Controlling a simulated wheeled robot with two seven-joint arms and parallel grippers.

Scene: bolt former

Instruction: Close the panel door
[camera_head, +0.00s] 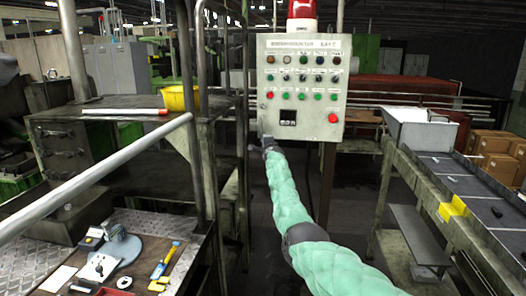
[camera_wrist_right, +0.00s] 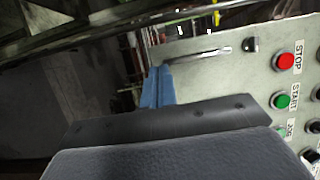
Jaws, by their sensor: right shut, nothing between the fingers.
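The panel door is the pale grey front of the control box (camera_head: 302,100), with rows of coloured buttons, a small dark display and a red button low on the right. It stands upright in the head view; I cannot tell whether it is fully flush with its box. My right gripper (camera_head: 267,141) is at its lower left corner, at the end of my green-sleeved arm. In the right wrist view, the blue fingers (camera_wrist_right: 158,86) are together and empty, beside the panel's edge (camera_wrist_right: 215,75). I cannot tell whether they touch it. My left gripper is out of view.
A red beacon (camera_head: 301,14) sits above the panel. A metal post and railing (camera_head: 100,180) stand at the left, with a yellow bin (camera_head: 178,98) behind. A tool table (camera_head: 140,225) is at the lower left. A conveyor (camera_head: 465,190) runs along the right.

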